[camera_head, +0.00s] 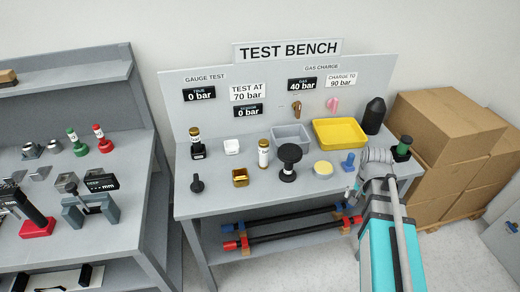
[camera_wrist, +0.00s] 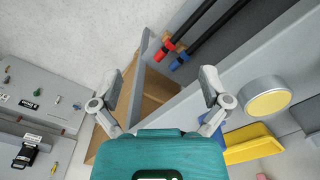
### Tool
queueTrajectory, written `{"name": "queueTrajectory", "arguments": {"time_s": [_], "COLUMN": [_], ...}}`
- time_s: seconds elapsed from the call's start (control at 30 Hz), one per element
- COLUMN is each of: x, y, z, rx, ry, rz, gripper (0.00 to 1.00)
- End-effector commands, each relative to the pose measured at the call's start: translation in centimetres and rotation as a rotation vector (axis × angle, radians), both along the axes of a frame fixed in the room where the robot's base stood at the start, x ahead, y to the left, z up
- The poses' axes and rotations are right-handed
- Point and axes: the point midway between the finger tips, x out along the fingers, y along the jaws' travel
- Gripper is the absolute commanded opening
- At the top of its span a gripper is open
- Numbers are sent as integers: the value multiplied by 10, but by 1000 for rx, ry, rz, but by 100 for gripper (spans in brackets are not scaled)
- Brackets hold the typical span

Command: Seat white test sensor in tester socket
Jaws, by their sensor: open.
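A white cylinder with a gold top (camera_head: 264,153), which looks like the white test sensor, stands upright near the middle of the test bench. A similar cylinder with a dark and gold top (camera_head: 195,138) stands in a black base at the bench's left. I cannot tell for sure which part is the tester socket. My gripper (camera_wrist: 160,77) is open with nothing between its fingers. My arm is at the bench's right end, well to the right of the white cylinder. The white cylinder is not clear in the wrist view.
A black knobbed stand (camera_head: 289,160) is just right of the white cylinder. A grey bin (camera_head: 291,131), a yellow tray (camera_head: 340,143) and a yellow-topped disc (camera_head: 323,169) are also on the bench, the disc showing in the wrist view (camera_wrist: 266,101). Cardboard boxes (camera_head: 447,135) stand at right.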

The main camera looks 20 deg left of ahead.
Motion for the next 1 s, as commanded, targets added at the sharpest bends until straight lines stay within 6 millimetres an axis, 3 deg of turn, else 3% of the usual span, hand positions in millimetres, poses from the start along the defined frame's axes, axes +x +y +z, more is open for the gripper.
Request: {"name": "queueTrajectory", "arguments": {"time_s": [0.03, 0.1, 0.5, 0.8, 1.0], "x": [17, 30, 89, 109, 110], "y": [17, 39, 180, 296, 348], "z": [17, 28, 91, 135, 151], "rx": [0, 0, 0, 0, -1], "ry": [0, 0, 0, 0, -1], "rz": [-43, -122, -569, -892, -1040], "gripper": [97, 97, 97, 97, 97]}}
